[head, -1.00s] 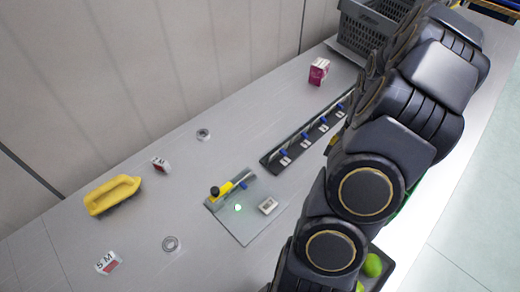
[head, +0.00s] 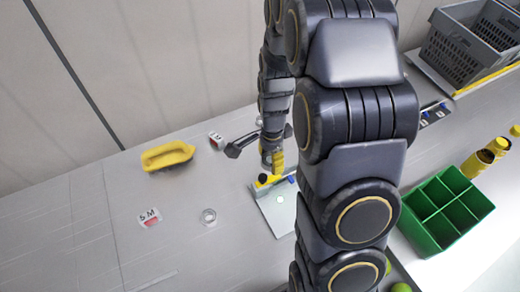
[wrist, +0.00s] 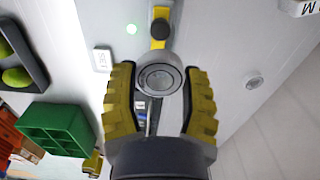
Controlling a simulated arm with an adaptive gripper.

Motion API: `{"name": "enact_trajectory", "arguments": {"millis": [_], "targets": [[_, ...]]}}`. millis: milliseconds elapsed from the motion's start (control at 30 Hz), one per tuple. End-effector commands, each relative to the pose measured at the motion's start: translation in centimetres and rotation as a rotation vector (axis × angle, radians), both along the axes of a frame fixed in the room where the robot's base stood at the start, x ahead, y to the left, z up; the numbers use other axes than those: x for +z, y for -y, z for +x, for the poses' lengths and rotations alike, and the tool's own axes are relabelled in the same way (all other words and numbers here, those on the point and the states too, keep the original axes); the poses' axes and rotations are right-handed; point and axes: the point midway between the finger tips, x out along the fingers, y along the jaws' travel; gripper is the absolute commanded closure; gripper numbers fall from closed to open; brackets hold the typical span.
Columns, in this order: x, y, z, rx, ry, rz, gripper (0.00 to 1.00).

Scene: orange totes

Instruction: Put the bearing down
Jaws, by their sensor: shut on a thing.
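My gripper (wrist: 158,100) is shut on a bearing (wrist: 159,79), a grey metal ring held between its yellow ribbed fingers in the wrist view. In the head view my gripper (head: 272,160) is over the far end of the test plate (head: 274,213); the held bearing cannot be made out there. A second bearing (head: 209,216) lies flat on the table.
A yellow-handled brush (head: 167,155) and an S M label block (head: 149,217) lie left. A green divided bin (head: 446,210), yellow-topped cylinders (head: 492,151) and grey crates (head: 470,45) stand right. The table around the second bearing is clear.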

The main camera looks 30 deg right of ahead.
Motion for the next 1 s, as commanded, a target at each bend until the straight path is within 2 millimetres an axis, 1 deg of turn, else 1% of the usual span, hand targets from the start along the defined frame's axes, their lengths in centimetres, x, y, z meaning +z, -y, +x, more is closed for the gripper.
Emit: {"name": "enact_trajectory", "arguments": {"millis": [67, 167, 300, 533, 700, 800, 900, 1000], "targets": [[-0.2, -0.3, 0.5, -0.001, 0.001, -0.001, 0.84], [-0.9, 0.0, 1.8, -0.001, -0.001, -0.001, 0.84], [-2.3, 1.0, 4.7, -0.002, 0.001, -0.001, 0.84], [-4.2, 2.4, 8.9, -0.001, 0.003, -0.002, 0.84], [-7.2, 3.1, 11.0, -0.001, -0.001, 0.0, 0.84], [-8.5, 3.5, 11.9, -0.001, -0.002, -0.001, 0.85], [-9.2, 3.7, 12.7, 0.0, -0.001, -0.001, 0.85], [-9.5, 3.8, 13.0, 0.0, 0.0, -0.001, 0.85]]}}
